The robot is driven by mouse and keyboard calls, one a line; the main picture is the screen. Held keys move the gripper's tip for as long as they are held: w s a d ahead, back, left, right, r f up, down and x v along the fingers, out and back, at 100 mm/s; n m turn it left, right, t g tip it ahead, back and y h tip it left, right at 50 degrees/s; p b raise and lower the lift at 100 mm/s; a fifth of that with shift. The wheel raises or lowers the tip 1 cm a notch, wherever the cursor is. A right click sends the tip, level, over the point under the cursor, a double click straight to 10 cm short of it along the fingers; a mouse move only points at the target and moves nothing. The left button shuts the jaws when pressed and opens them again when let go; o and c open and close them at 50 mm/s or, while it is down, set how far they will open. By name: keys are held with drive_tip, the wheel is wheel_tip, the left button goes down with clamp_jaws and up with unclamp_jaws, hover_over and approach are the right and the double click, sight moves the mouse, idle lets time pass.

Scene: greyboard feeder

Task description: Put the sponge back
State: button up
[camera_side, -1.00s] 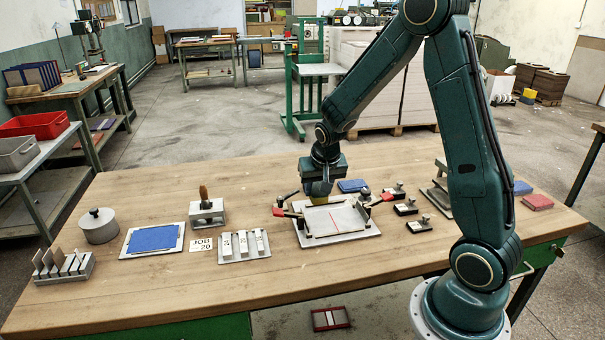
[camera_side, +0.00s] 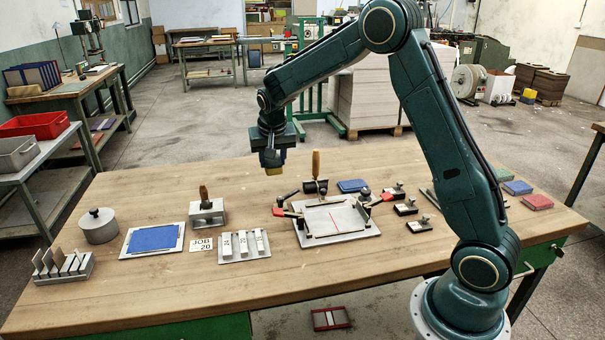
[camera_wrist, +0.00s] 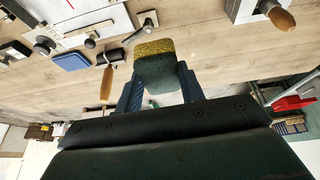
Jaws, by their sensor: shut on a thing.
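My gripper (camera_side: 271,160) is shut on the sponge (camera_side: 273,171), held above the bench towards its back edge, between the wooden-handled tool block on the left and the clamped plate on the right. In the wrist view the sponge (camera_wrist: 154,49) shows a speckled yellow face and a dark green body between the fingers of my gripper (camera_wrist: 160,88). In the side view only its yellow lower end shows. It is clear of the bench top.
Below and right stand a plate with red-handled clamps (camera_side: 335,222), an upright wooden-handled tool (camera_side: 316,165) and a blue pad (camera_side: 352,186). To the left are a block with a wooden handle (camera_side: 206,211), a blue sheet on a tray (camera_side: 154,239) and a round lidded pot (camera_side: 98,226).

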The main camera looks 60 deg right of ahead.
drive_tip(key=w+a+r, duration=0.4)
drive_tip(key=w, duration=0.2)
drive_tip(key=shift+w+a+r, duration=0.15)
drive_tip(key=shift+w+r, duration=0.1)
drive_tip(key=shift+w, duration=0.05)
drive_tip(key=shift+f, duration=0.1)
wheel_tip(320, 180, down, 16)
drive_tip(key=shift+r, duration=0.2)
drive_tip(key=shift+f, duration=0.1)
drive_tip(key=shift+f, duration=2.05)
drive_tip(key=shift+f, duration=0.1)
drive_tip(key=o, duration=0.9)
